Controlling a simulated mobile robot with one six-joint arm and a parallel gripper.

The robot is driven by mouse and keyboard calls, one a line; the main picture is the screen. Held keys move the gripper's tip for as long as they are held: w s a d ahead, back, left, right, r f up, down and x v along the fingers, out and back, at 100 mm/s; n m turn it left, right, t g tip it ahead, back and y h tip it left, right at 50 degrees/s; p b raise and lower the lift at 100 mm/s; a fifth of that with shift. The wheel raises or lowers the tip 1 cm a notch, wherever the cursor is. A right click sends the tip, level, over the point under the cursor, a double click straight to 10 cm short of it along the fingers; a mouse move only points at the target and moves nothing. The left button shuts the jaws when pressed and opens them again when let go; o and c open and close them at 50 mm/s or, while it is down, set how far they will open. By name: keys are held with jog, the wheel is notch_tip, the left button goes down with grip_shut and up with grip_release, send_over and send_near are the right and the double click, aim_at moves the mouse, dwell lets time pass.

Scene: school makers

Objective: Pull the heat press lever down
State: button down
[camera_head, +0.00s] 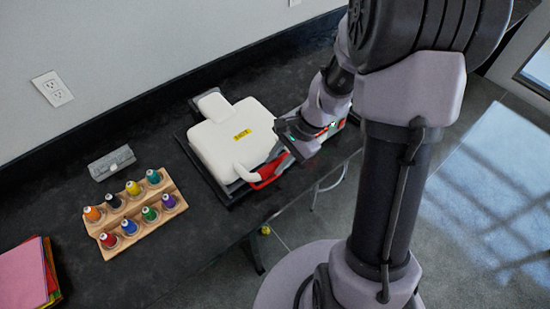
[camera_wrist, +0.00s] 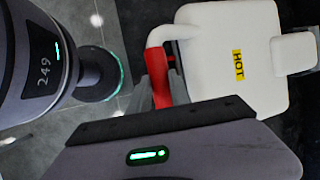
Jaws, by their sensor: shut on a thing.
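The heat press (camera_head: 232,136) stands on the dark worktop, white with a yellow HOT label; it also shows in the wrist view (camera_wrist: 225,75). Its lever (camera_head: 264,176) is a curved white arm with a red grip at the front edge. In the wrist view the red lever grip (camera_wrist: 161,88) runs down to the gripper. My gripper (camera_head: 289,158) is at the front of the press, shut on the red grip. The fingertips are mostly hidden by the gripper body. The press's upper plate looks low over its base.
A wooden rack (camera_head: 137,212) of several coloured thread spools stands left of the press. A grey device (camera_head: 111,163) lies behind it. Coloured sheets (camera_head: 28,273) lie at the far left. The wall runs behind the worktop, and open floor lies in front.

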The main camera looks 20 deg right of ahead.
jog(key=shift+s+f, duration=0.3)
jog(key=shift+f, duration=0.35)
jog(key=c, duration=1.2)
grip_release()
jog(key=shift+d, duration=0.1)
jog(key=shift+r, duration=0.2)
jog(key=p+v, duration=0.6)
jog(key=v, duration=1.1)
jog(key=shift+r, duration=0.15)
